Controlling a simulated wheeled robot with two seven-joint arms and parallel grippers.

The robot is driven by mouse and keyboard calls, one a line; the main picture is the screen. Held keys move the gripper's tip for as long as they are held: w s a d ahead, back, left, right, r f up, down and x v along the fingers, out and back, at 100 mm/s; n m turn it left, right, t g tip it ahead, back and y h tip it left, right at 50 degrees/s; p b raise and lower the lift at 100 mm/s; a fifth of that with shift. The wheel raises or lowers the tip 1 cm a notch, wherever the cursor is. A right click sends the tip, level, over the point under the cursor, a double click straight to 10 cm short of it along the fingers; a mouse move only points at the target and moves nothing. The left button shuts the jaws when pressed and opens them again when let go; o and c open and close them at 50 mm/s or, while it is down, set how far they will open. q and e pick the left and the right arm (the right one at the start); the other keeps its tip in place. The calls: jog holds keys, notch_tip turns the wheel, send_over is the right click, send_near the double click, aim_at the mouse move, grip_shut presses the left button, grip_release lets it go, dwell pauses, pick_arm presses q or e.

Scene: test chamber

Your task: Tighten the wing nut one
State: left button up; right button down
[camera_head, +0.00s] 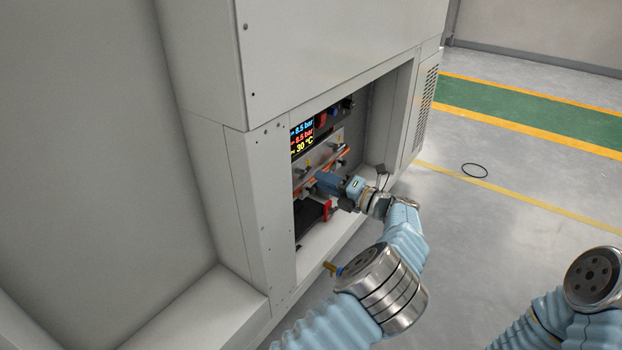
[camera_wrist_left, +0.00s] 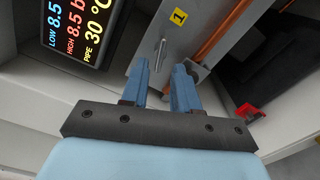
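A yellow tag marked "1" (camera_wrist_left: 179,16) sits on a grey metal plate (camera_wrist_left: 147,38) in the left wrist view. Beside it a slim upright metal piece (camera_wrist_left: 160,48) stands out from the plate; I cannot tell whether it is part of wing nut one. My left gripper (camera_wrist_left: 162,72) has its two blue fingers apart, with a clear gap and nothing seen gripped. Its tips are close to the plate, just below the slim piece. In the head view my left gripper (camera_head: 319,180) reaches into the cabinet opening, and the nut is too small to make out. My right gripper is out of view.
A display (camera_head: 302,137) with pressure and temperature readings is above the plate; it also shows in the left wrist view (camera_wrist_left: 80,30). Orange pipe (camera_wrist_left: 222,30) runs along the plate. A red part (camera_wrist_left: 249,112) lies to the right. Cabinet walls (camera_head: 262,195) frame the opening.

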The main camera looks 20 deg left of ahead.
aim_at(303, 172)
pick_arm(q)
jog(key=x, duration=0.5)
jog(key=shift+c, duration=0.4)
grip_shut()
jog(key=shift+d, duration=0.1)
